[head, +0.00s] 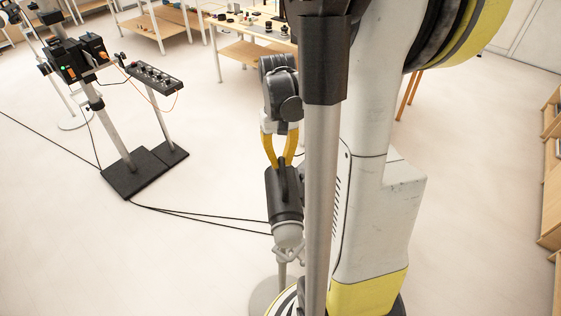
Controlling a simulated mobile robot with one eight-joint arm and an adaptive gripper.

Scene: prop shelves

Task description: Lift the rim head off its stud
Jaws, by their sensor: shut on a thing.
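The rim head (284,198) is a dark, roughly cylindrical lamp body with a grey lower end (288,234), seen in the middle of the head view. My gripper (279,163) comes from above, its yellow fingers closed around a narrow dark part at the top of the head. Below the head is a light metal fitting (284,254) on a thin stand, whose round grey base (262,298) lies on the floor. The stud itself is not clear, so I cannot tell whether the head still sits on it. My own column hides the area just to the right.
Dark cables (200,216) run across the floor to the head's left. A black camera rig (82,60) and a control panel (155,77) stand on dark floor plates at left. A table with small items (250,22) is behind. Wooden shelves (551,200) line the right edge.

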